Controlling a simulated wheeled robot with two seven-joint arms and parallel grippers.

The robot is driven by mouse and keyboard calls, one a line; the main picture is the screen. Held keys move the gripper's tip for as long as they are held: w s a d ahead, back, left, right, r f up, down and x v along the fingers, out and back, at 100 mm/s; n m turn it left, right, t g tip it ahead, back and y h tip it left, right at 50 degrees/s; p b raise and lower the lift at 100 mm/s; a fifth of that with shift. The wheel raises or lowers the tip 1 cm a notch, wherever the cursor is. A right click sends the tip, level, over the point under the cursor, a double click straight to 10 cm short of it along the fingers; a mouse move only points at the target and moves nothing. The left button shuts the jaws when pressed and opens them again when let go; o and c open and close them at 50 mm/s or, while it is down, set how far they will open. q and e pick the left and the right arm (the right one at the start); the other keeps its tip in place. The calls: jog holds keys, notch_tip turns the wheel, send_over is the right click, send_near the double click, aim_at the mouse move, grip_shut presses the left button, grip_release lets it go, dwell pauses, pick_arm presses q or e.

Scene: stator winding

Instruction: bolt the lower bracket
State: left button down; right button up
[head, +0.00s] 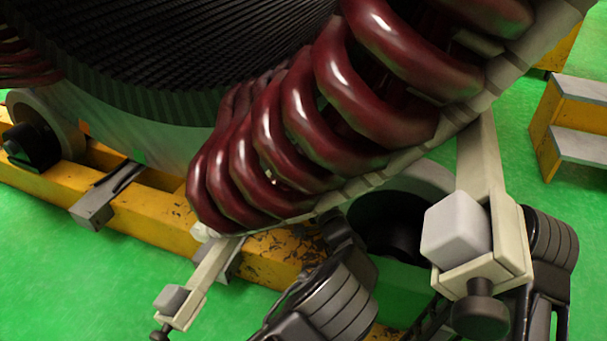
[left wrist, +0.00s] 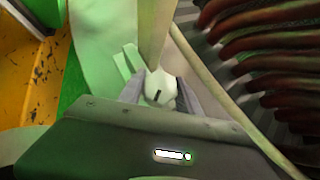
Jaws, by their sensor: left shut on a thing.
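In the left wrist view, my left gripper (left wrist: 160,98) has its two grey fingers closed on a pale rounded part (left wrist: 158,80) with a dark slot in it. The part sits against a long cream bar. In the head view, a cream bracket (head: 207,268) with a grey block and black knob hangs below the dark red coils at the lower left. A larger cream bracket (head: 484,160) with a pale block (head: 455,232) and black knob (head: 480,310) stands at the right. Black links of my arms show near the bottom; neither gripper's fingertips can be made out there.
The stator with dark red coils (head: 345,90) fills the upper middle. A yellow beam (head: 150,205) with black rollers runs beneath it. Yellow and grey steps (head: 580,120) stand at the right. Green floor (head: 90,280) is open at the lower left.

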pick_arm(q)
jog(key=shift+f, duration=0.1)
jog(key=m+t+b, duration=0.2)
jog(key=m, duration=0.1)
jog(key=shift+f+t+b, duration=0.1)
jog(key=shift+t+b, duration=0.2)
jog(key=m+t+h+b, duration=0.1)
jog(key=m+t+b, duration=0.1)
jog(key=m, duration=0.1)
jog(key=shift+r+m+t, duration=0.2)
jog(key=shift+m+t, duration=0.1)
jog(key=shift+m, duration=0.2)
jog(key=shift+h, duration=0.3)
jog(key=c, duration=0.8)
grip_release()
jog(key=shift+r, duration=0.1)
jog(key=shift+c, duration=0.2)
jog(key=shift+s, duration=0.1)
